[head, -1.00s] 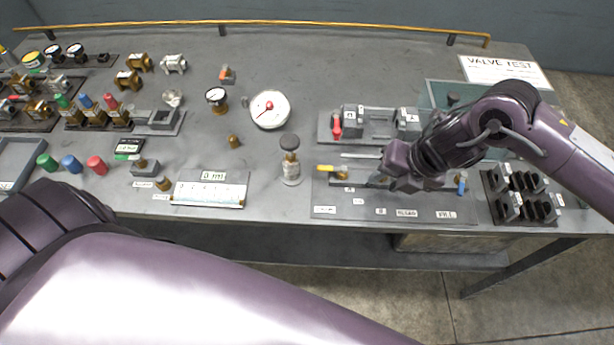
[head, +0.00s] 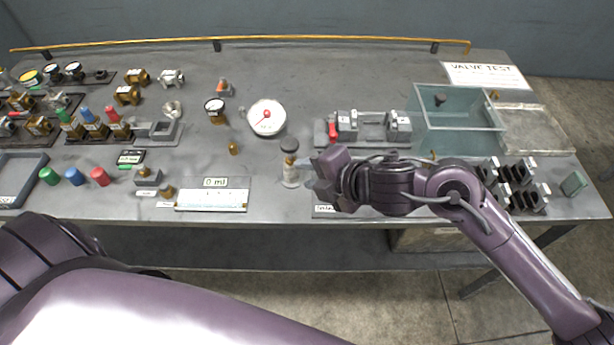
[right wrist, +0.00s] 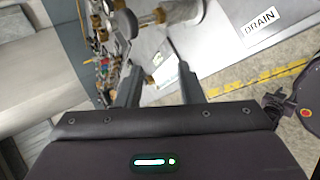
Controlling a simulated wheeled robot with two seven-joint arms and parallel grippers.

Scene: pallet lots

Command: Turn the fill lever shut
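My right gripper (head: 312,172) is over the front middle of the bench, close to the right side of a dark-capped clear cylinder (head: 290,172). In the right wrist view its two fingers (right wrist: 158,84) are apart, with a pale, brass-ended part (right wrist: 166,70) showing beyond the gap. No fill lever can be made out now; my gripper and forearm cover much of the front panel (head: 325,211). A red lever (head: 333,131) stands at the left end of the clamp fixture behind. My left gripper is out of view.
A round white gauge (head: 266,117) stands left of the clamp fixture (head: 372,130). A clear tank (head: 455,120) and black racks (head: 515,185) are at the right. A DRAIN label (right wrist: 261,33) shows in the right wrist view. Open bench lies around the gauge.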

